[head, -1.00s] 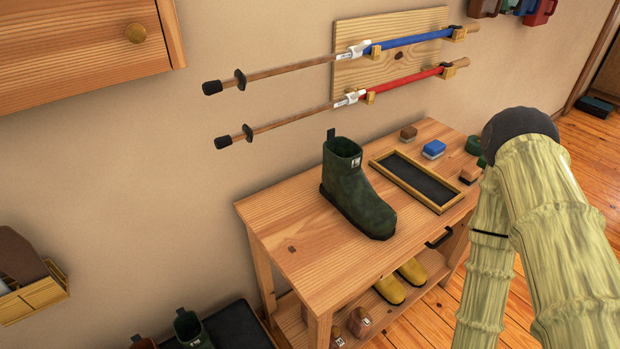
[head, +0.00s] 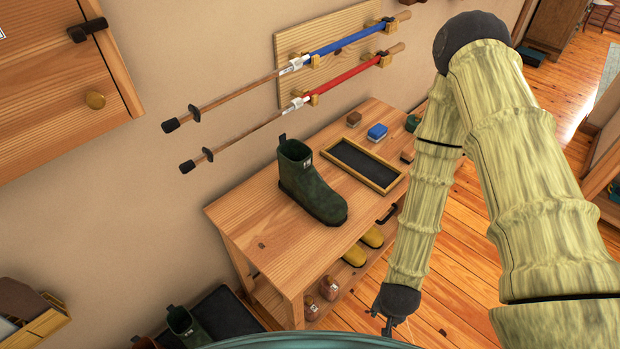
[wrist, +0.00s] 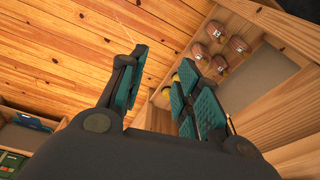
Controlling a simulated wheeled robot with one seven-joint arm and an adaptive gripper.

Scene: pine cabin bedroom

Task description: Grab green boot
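A dark green ankle boot (head: 311,184) stands upright on the wooden bench top (head: 268,228), its toe pointing to the lower right and a pull tab at its heel. Another dark green boot (head: 186,327) shows partly at the bottom left, on or beside a dark mat. My gripper (head: 388,322) is low in front of the bench, to the lower right of the boot and apart from it. In the wrist view my gripper (wrist: 160,92) has its teal-padded fingers spread with nothing between them. The wrist view does not show the bench-top boot.
Two poles (head: 337,91) hang above on the wall. Open floor lies to the right.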

